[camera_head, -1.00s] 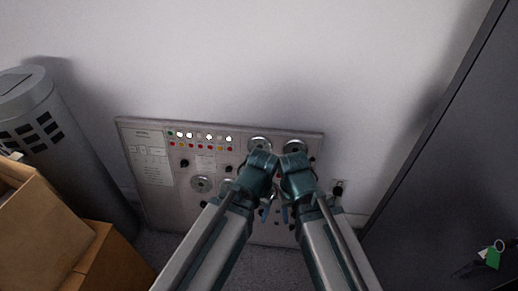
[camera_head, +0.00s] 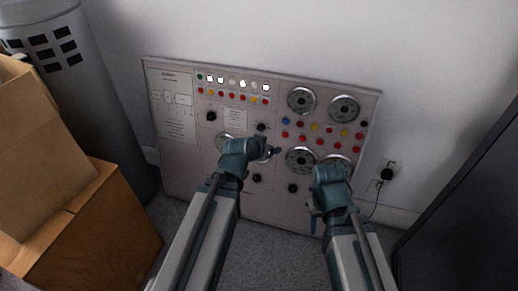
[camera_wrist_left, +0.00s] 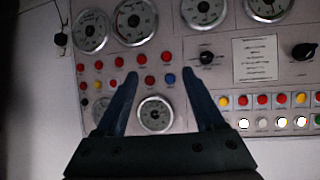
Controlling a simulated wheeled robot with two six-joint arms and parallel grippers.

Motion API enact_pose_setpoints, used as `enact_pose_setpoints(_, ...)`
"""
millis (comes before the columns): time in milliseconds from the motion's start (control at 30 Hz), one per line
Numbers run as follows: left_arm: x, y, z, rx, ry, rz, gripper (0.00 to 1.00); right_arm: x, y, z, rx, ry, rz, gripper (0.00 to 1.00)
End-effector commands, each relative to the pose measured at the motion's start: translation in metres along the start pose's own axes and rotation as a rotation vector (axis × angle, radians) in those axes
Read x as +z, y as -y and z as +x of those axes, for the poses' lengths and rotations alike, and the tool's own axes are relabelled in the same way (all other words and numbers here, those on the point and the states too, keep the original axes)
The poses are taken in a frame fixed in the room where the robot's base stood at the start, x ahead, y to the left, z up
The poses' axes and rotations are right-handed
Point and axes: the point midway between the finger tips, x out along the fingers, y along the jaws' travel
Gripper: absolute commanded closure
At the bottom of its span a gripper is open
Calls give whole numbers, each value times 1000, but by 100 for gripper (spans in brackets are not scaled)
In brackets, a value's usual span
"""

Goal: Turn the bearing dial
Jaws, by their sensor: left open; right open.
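A grey control panel (camera_head: 275,205) leans against the wall, carrying several round gauge-like dials and small black knobs. I cannot read which is the bearing dial. Two dials are at the upper right, one here (camera_head: 301,100) and one beside it (camera_head: 344,109); another (camera_head: 299,160) is below. A black knob (camera_head: 261,127) also shows in the left wrist view (camera_wrist_left: 207,57). My left gripper (camera_head: 272,150) is in front of the panel's middle. In the wrist view its open, empty fingers (camera_wrist_left: 159,76) frame coloured buttons. My right gripper (camera_head: 314,222) is open, low at the panel's right, partly hidden by its arm.
Cardboard boxes (camera_head: 95,235) and a grey cylinder (camera_head: 95,95) stand at the left. A dark cabinet (camera_head: 465,215) is at the right. A plugged-in cord (camera_head: 386,175) is at the wall outlet beside the panel. Grey carpet shows below the panel.

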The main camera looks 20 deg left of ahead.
Motion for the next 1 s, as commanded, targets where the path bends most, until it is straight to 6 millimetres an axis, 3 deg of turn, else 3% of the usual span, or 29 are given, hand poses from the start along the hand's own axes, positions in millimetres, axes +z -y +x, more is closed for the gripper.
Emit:
enact_pose_setpoints(33,16,16,18,-23,-49,-12,30,-2,3,32,1,0,-1,50)
enact_pose_setpoints(200,17,57,32,-97,-195,-37,30,-4,7,69,2,-1,-2,50)
enact_pose_setpoints(300,16,73,33,-129,-248,-47,30,-5,8,81,2,-1,-2,50)
enact_pose_setpoints(433,15,85,33,-153,-283,-53,30,-5,8,87,2,-1,-3,50)
enact_pose_setpoints(667,12,87,34,-158,-292,-54,30,-5,8,88,2,-1,-3,50)
enact_pose_setpoints(767,9,89,45,-158,-291,-53,30,-6,9,92,2,-1,-3,50)
enact_pose_setpoints(1000,-3,97,92,-157,-291,-52,30,-7,11,112,0,-2,-7,50)
